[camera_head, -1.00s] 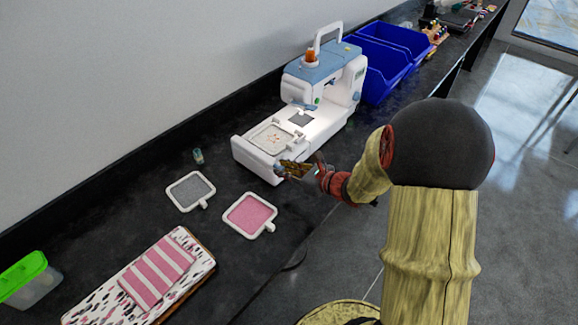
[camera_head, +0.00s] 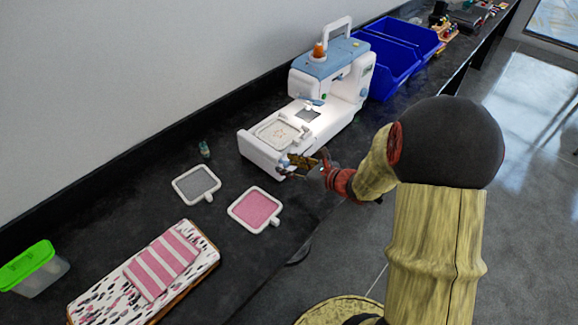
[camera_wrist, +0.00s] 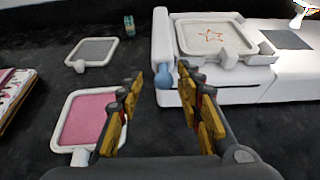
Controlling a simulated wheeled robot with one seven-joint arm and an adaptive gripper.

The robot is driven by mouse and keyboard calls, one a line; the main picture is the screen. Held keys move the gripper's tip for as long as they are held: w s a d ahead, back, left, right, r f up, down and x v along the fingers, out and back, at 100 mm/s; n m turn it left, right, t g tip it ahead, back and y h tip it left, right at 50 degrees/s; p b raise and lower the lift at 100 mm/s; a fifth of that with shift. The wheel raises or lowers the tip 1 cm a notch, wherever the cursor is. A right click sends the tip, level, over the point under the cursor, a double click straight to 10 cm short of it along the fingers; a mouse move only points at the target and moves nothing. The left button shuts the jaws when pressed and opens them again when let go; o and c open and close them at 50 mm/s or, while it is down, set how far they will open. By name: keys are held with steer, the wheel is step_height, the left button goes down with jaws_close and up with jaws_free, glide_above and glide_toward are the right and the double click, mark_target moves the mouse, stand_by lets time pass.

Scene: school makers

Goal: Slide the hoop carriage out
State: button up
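The white and blue sewing machine (camera_head: 325,85) stands on the dark bench. Its white hoop carriage (camera_head: 262,150) juts out toward the near left, with a hoop (camera_head: 280,132) of cream fabric bearing an orange star on top. In the wrist view, the hoop (camera_wrist: 214,38) is at upper right. A blue round knob (camera_wrist: 163,76) sits at the carriage's near end. My gripper (camera_wrist: 162,86) is open, its yellow and black fingers either side of the knob in the picture. I cannot tell whether they touch it. My gripper (camera_head: 300,161) is at the carriage's front end in the head view.
A grey hoop (camera_head: 195,185) and a pink hoop (camera_head: 254,209) lie on the bench left of the carriage. A small jar (camera_head: 204,149) stands behind them. Patterned and striped fabric (camera_head: 160,265) lies near left, beside a green-lidded box (camera_head: 33,267). Blue bins (camera_head: 385,65) stand behind the machine.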

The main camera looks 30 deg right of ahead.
steer(key=v, duration=1.2)
stand_by(0.3)
steer(key=s+a+f+n+g, duration=0.1)
steer(key=s+a+n+g, duration=0.35)
steer(key=s+n, duration=0.35)
steer(key=s+a+f+n+g, duration=0.1)
steer(key=s+a+n+g, duration=0.4)
steer(key=n, duration=0.5)
steer(key=s+a+r+n+t+h, duration=0.1)
steer(key=a+r+n+h, duration=0.1)
steer(key=r+n, duration=0.5)
steer(key=s+a+r+n+t+h+p, duration=0.1)
steer(key=a+r+n+h, duration=0.1)
steer(key=r+n, duration=0.4)
step_height(320, 180, up, 3)
steer(key=shift+s+a+n+h, duration=0.25)
steer(key=shift+a+n+h, duration=0.15)
steer(key=shift+a, duration=0.25)
